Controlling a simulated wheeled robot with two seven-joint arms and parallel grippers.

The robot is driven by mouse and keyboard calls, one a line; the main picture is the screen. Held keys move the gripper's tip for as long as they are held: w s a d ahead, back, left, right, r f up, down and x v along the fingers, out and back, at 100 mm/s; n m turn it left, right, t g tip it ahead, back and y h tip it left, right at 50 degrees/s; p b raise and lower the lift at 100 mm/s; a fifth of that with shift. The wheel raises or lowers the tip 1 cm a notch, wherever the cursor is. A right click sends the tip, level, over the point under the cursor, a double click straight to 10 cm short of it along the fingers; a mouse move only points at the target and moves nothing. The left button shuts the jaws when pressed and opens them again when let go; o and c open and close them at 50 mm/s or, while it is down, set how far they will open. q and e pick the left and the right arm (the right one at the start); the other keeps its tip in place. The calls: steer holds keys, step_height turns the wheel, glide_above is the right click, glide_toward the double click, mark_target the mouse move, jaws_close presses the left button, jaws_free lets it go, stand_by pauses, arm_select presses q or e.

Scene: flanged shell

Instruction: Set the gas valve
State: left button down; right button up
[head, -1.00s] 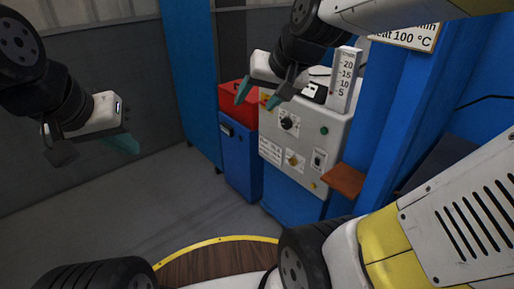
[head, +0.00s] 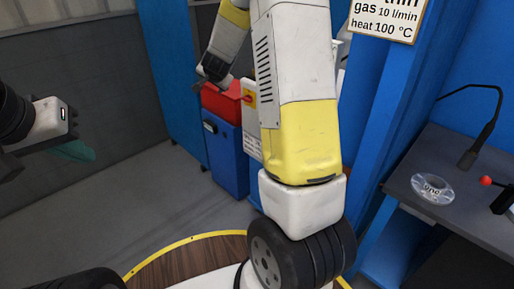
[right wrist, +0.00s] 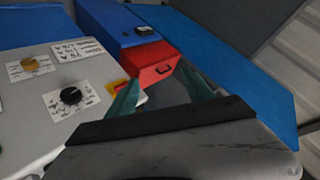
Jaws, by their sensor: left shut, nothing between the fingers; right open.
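A sign (head: 385,20) at the top right of the head view reads "gas 10 l/min" and "heat 100 °C". In the head view my right arm hides most of the panel and the scale on top, so I cannot make out the gas valve. My right gripper (right wrist: 160,93) is open and empty, above the panel's edge near the red box. My left gripper (head: 72,150) is shut and empty at the left, away from the panel.
A red box (head: 222,102) sits on a blue cabinet (head: 226,155) beside the panel. A dark desk (head: 450,205) at the right holds a labelled clear disc (head: 432,189), a microphone (head: 468,158) and a red-knobbed lever (head: 486,181). The grey floor at left is clear.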

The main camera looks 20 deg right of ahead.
steer(key=w+d+f+m+h, duration=0.2)
steer(key=d+f, duration=0.1)
steer(key=f, duration=0.4)
steer(key=w+d+f+m+g+h, duration=0.1)
steer(key=w+d+f+h, duration=0.15)
steer(key=f, duration=0.45)
steer(key=w+d+f+m+h, duration=0.2)
steer(key=d+f+h, duration=0.15)
steer(key=f, duration=0.25)
steer(key=s+d+f+m+g+h, duration=0.15)
steer(key=s+d+f+h, duration=0.25)
steer(key=s+f, duration=0.45)
steer(key=s+d+f+m+g+h, duration=0.15)
steer(key=s+d+f+h, duration=0.35)
steer(key=f, duration=0.6)
steer(key=shift+n+y, duration=0.4)
steer(key=shift+y, duration=0.1)
steer(key=x, duration=0.6)
steer(key=shift+s+f, duration=0.15)
steer(key=shift+f, duration=0.05)
jaws_close()
